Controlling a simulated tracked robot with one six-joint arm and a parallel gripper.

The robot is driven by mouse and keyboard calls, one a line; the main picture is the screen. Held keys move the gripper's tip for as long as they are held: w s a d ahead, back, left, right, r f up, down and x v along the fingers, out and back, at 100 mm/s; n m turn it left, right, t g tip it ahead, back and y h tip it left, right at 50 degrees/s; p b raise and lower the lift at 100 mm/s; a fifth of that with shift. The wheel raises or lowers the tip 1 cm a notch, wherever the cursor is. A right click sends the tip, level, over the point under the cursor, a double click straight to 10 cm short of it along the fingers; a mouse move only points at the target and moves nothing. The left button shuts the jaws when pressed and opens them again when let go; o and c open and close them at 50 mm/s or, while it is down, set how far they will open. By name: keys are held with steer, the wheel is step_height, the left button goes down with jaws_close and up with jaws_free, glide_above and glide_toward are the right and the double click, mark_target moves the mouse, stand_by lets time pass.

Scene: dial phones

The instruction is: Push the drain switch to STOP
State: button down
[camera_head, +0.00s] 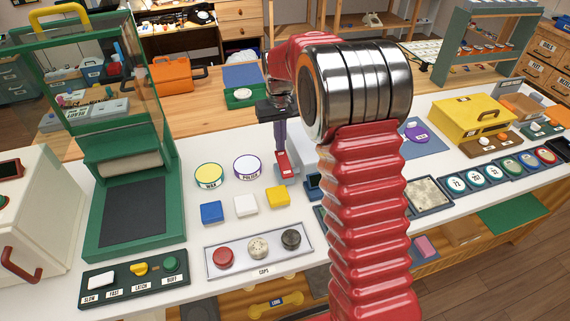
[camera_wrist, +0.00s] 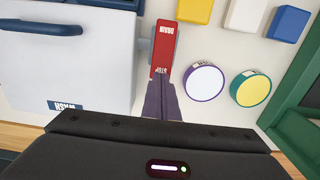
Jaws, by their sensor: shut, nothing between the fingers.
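The drain switch is a red rocker (camera_wrist: 164,42) on the side of a pale grey box (camera_wrist: 70,70) labelled WASH. In the wrist view its DRAIN label is at the far end and its STOP label is at the end nearest my gripper. The switch also shows in the head view (camera_head: 287,172), below the fingers. My gripper (camera_wrist: 161,84) is shut and empty, its purple fingers pointing at the STOP end. The fingertips overlap the edge of that end in the wrist view; I cannot tell if they touch it. In the head view my gripper (camera_head: 281,150) points down; my red arm hides most of the box.
Round WAX (camera_head: 208,177) and POLISH (camera_head: 247,168) tins stand left of the switch. Blue, white and yellow blocks (camera_head: 246,206) lie in front of them. A green-framed machine (camera_head: 134,248) stands at the left. A tray of caps (camera_head: 221,273) lies near the front.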

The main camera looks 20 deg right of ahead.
steer(key=shift+f, duration=1)
stand_by(0.5)
steer(key=shift+r, duration=1.55)
